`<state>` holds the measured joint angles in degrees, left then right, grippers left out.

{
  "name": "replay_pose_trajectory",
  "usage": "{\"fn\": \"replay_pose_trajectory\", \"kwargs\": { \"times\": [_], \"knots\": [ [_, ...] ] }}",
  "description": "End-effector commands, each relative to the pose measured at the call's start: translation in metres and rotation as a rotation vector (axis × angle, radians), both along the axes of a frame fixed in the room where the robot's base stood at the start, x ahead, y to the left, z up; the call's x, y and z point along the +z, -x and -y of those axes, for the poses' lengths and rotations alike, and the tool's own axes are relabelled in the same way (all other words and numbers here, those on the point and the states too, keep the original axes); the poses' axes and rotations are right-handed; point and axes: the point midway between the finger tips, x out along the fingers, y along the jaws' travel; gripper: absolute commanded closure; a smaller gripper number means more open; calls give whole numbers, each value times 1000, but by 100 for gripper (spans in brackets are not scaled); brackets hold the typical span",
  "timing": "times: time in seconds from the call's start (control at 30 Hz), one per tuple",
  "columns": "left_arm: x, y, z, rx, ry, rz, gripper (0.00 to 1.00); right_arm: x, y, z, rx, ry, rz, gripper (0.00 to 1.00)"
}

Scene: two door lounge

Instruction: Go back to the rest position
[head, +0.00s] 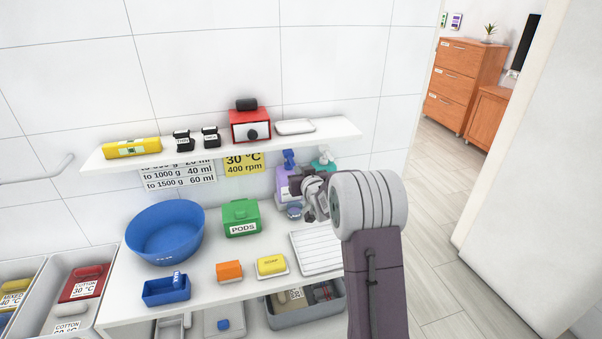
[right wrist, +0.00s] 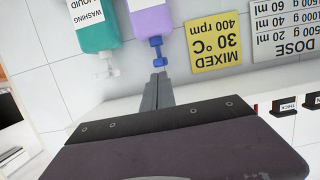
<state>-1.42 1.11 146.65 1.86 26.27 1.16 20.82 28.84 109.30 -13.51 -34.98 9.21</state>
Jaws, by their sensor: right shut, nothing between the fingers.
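My right arm reaches in from the lower right of the head view, and its gripper (head: 308,198) is at the back of the counter, in front of the bottles. In the right wrist view its fingers (right wrist: 157,88) are shut and empty. Their tips appear close below the blue top (right wrist: 157,52) of a purple bottle (right wrist: 151,18); I cannot tell if they touch. A teal washing liquid bottle (right wrist: 95,28) stands beside it. In the head view the purple bottle (head: 282,188) and the teal bottle (head: 323,162) are partly hidden by my gripper. My left gripper is not in view.
A wall shelf (head: 345,133) with a red device (head: 250,126) hangs above the counter. A blue basin (head: 165,232), a green pods box (head: 240,218) and a white ribbed tray (head: 315,250) stand on the counter. Open floor (head: 430,200) lies to the right.

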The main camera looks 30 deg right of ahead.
Motion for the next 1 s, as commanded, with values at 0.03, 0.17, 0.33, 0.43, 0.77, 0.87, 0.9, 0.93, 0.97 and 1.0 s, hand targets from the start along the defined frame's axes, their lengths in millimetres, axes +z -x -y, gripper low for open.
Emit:
{"fn": "replay_pose_trajectory", "kwargs": {
  "times": [0.03, 0.17, 0.33, 0.43, 0.77, 0.87, 0.9, 0.93, 0.97, 1.0],
  "knots": [
    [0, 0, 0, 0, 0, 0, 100, 1, 0, 0, 0, 0, 1, 100],
    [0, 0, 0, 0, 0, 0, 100, 1, 0, 0, 0, 0, 2, 100],
    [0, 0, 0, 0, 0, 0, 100, 1, 0, 0, 0, 0, 2, 100],
    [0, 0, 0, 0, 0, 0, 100, 1, 0, 0, 0, 0, 2, 100],
    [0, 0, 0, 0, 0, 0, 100, 5, 58, -152, 198, -46, -177, 100],
    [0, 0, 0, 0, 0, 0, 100, -54, 128, -179, 212, -82, -452, 100],
    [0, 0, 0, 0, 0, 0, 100, -75, 158, -184, 212, -94, -561, 100],
    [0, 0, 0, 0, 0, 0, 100, -90, 181, -187, 211, -102, -639, 100],
    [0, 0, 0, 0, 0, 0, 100, -103, 203, -188, 208, -111, -716, 100],
    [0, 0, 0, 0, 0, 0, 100, -119, 231, -189, 204, -122, -812, 100]
  ]
}}
